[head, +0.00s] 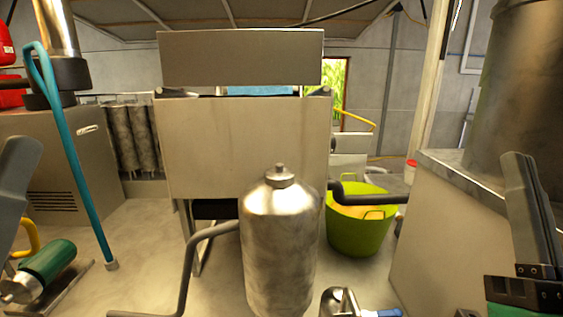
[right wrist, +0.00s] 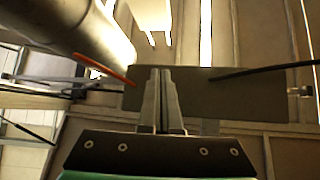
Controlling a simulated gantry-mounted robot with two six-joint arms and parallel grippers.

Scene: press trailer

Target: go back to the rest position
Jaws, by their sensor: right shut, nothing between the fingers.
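My right gripper (head: 520,156) is raised at the right edge of the head view, with its dark fingers pointing up. In the right wrist view its two fingers (right wrist: 161,72) meet and hold nothing. It stands in front of the grey metal bench and touches nothing that I can see. A dark grey part of my left gripper (head: 24,142) shows at the left edge of the head view. The rest of it is cut off, so its jaws cannot be judged.
A metal tank (head: 280,245) stands front centre before a large steel cabinet (head: 245,145). A green tub (head: 360,230) sits right of it. A metal bench (head: 450,230) with a big steel vessel (head: 525,85) is at right. A teal handle (head: 75,160) leans at left.

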